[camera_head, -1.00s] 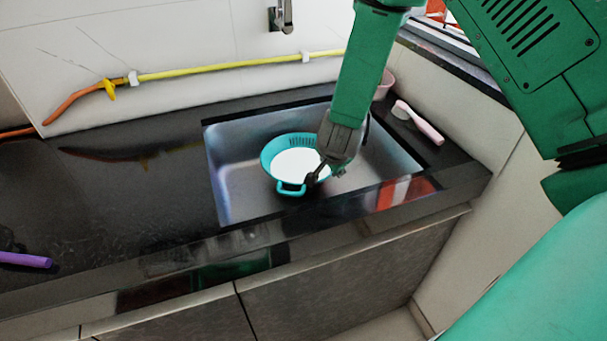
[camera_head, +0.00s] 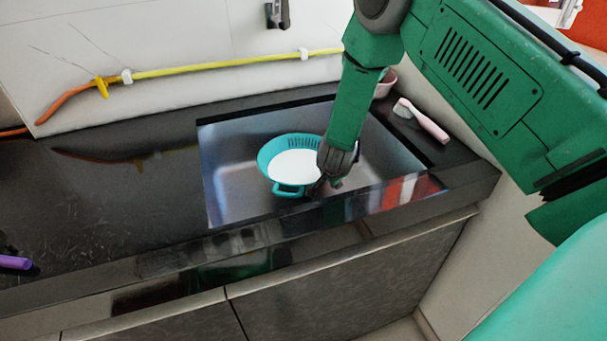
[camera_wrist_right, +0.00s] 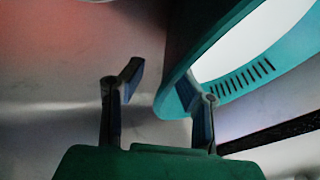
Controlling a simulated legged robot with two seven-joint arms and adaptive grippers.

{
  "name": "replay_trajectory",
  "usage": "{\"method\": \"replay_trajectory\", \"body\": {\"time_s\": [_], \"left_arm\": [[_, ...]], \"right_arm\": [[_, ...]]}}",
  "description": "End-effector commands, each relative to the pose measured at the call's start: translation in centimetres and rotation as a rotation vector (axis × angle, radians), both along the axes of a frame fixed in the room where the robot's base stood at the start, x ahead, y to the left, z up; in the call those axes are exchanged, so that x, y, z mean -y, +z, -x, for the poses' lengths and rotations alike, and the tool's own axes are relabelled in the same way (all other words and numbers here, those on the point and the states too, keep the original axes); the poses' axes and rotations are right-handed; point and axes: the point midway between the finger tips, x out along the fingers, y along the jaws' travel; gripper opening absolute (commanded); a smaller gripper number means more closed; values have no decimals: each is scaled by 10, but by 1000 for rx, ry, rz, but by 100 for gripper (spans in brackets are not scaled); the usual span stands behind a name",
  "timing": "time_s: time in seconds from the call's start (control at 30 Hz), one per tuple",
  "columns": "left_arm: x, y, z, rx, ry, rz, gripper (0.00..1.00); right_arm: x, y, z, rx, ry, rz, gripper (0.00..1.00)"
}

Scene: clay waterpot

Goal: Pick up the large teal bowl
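The large teal bowl (camera_head: 264,160) sits in the sink, with a white inside and slots along its far wall; a looped handle (camera_head: 289,190) faces the front. My right gripper (camera_head: 325,184) is low at the bowl's right front side. In the right wrist view the open fingers (camera_wrist_right: 162,98) stand apart, with the teal bowl's rim (camera_wrist_right: 172,92) reaching into the space between them, close to the right finger. Whether a finger touches the bowl I cannot tell. My left gripper is not in view.
The metal sink (camera_head: 222,190) is set in a dark counter (camera_head: 120,215). A pink-handled brush (camera_head: 425,121) and a pink container (camera_head: 385,84) are at the back right. A purple object (camera_head: 14,262) lies at the left edge. A tap (camera_head: 277,14) is on the wall.

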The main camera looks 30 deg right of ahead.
Motion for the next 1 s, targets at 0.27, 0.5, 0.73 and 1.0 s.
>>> {"method": "replay_trajectory", "body": {"time_s": [0.27,0.5,0.73,1.0], "left_arm": [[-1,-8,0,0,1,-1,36],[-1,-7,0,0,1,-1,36],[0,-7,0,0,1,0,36],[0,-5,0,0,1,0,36]], "right_arm": [[2,-19,-14,2,4,9,29],[8,-23,-13,0,3,-1,11],[9,-23,-14,0,2,-2,0],[4,-10,-14,2,4,6,0]]}}
